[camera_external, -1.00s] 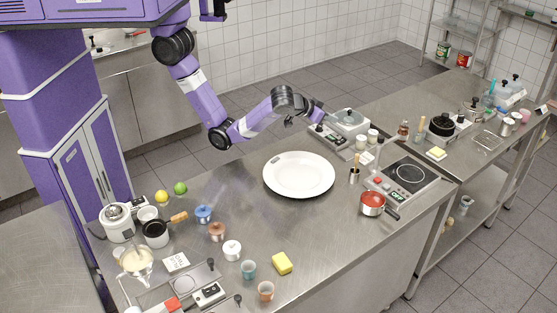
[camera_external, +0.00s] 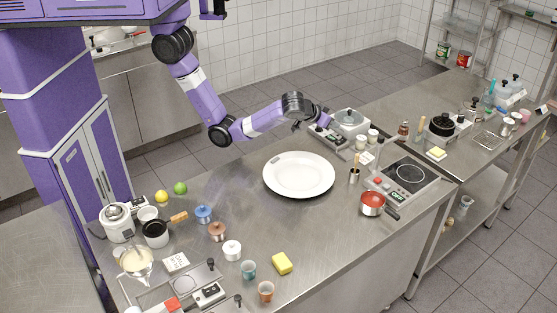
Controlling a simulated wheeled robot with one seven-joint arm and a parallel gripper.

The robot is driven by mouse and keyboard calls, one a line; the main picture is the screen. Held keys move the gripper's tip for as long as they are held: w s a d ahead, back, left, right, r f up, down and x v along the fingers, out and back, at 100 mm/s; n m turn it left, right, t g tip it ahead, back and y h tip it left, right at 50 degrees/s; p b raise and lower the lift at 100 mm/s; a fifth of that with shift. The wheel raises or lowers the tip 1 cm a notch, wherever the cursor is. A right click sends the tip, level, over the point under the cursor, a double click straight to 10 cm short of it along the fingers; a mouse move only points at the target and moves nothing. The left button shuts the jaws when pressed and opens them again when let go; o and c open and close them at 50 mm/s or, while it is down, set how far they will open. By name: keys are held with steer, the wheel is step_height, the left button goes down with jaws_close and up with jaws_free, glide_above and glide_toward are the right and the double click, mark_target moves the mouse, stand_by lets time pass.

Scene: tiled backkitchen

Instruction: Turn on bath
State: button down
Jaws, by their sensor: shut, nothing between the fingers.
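A white unit with a round lidded basin (camera_external: 349,118), which looks like the bath, stands at the back of the steel counter. Its low panel (camera_external: 328,136) faces the front left; the state of its switch is too small to tell. My gripper (camera_external: 324,120) is shut and empty, pointing down just above the panel side of the unit, left of the basin. I cannot tell whether the fingertips touch the panel.
A large white plate (camera_external: 299,174) lies in front of the unit. White jars (camera_external: 367,138), a hotplate (camera_external: 408,174) and a red-filled saucepan (camera_external: 372,204) are to the right. Small cups and a yellow sponge (camera_external: 282,263) lie toward the front. Bare counter lies left of the plate.

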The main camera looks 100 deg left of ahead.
mark_target(340, 141)
steer(key=x, duration=0.5)
steer(key=shift+s+f+p, duration=0.1)
steer(key=shift+p, duration=0.2)
step_height(340, 141, down, 2)
steer(key=shift+a+f, duration=0.1)
steer(key=shift+f, duration=0.6)
steer(key=shift+p, duration=0.35)
steer(key=shift+w+a+g+h+p, duration=0.15)
steer(key=shift+w+g+h+p, duration=0.2)
steer(key=shift+p, duration=0.3)
steer(key=shift+f, duration=0.25)
